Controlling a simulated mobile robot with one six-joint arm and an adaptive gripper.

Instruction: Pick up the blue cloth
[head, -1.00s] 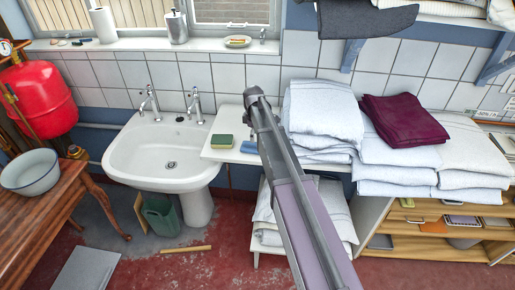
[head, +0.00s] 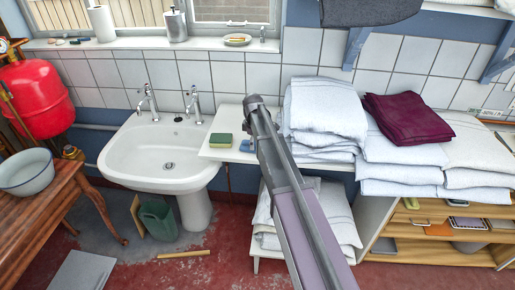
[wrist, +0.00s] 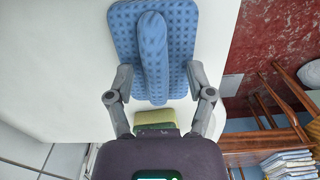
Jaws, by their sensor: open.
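The blue cloth (wrist: 125,38) lies on a white surface in the wrist view. It is patterned with small darker marks and has a raised, rolled ridge along its middle. My gripper (wrist: 160,77) is open, with its fingers on either side of the ridge at the cloth's near part. Nothing is held, and I cannot tell whether the fingertips touch the cloth. In the head view a small part of the blue cloth (head: 247,147) shows on the white counter beside the sink. My arm hides the rest of it, and the fingers are not clear there.
A yellow-green sponge (head: 221,140) lies left of the cloth, and it also shows behind my gripper in the wrist view (wrist: 155,117). Stacked white towels (head: 325,110) and a maroon cloth (head: 408,118) stand to the right. The sink (head: 160,155) is at the left.

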